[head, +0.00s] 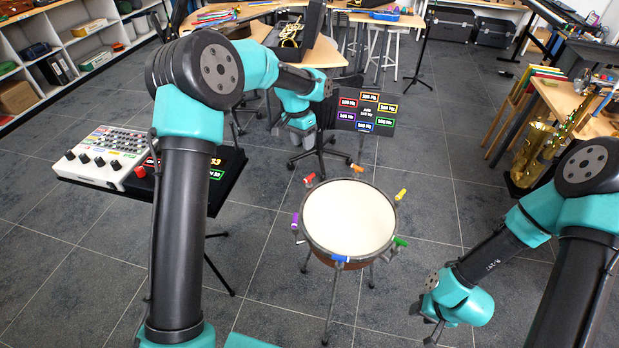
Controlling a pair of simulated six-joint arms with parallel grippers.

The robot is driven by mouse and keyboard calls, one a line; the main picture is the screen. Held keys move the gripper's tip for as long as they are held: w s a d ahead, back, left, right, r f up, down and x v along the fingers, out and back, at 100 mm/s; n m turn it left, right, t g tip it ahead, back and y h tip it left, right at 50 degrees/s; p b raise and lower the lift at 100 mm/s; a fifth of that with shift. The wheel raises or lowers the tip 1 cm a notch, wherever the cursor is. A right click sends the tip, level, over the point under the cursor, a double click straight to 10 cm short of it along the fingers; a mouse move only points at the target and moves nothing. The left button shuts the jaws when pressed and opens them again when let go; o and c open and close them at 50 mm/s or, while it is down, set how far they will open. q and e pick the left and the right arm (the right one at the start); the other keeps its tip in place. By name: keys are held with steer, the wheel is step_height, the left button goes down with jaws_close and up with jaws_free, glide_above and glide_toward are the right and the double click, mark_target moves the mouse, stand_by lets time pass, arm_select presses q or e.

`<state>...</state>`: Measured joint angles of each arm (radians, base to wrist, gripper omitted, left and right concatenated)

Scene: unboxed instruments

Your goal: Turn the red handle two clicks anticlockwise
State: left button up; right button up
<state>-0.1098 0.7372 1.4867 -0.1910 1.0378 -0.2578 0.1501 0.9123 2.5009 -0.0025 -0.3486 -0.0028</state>
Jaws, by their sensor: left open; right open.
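A drum (349,217) with a white head stands on legs in the middle of the head view, with coloured handles around its rim. The red handle (309,179) is at the drum's upper left. My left gripper (303,139) is above the red handle in the picture, apart from it, open and empty. My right gripper (432,326) is open and empty, low in the picture, to the right of the drum and away from it.
Orange (357,168), yellow (400,194), green (400,241), blue (340,260) and purple (295,221) handles share the rim. A dark panel with coloured labels (366,113) stands behind. A mixer (103,155) is left; a saxophone (541,150) is right. Floor around the drum is clear.

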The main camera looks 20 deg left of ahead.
mark_target(309, 177)
arm_select(q)
steer(key=d+f, duration=0.1)
steer(key=f, duration=0.4)
steer(key=s+f, duration=0.1)
steer(key=f, duration=0.3)
steer(key=d+f, duration=0.1)
steer(key=f, duration=0.4)
steer(key=shift+s+d+f, duration=0.15)
steer(key=shift+d+f, duration=0.15)
steer(key=shift+c, duration=0.4)
jaws_close()
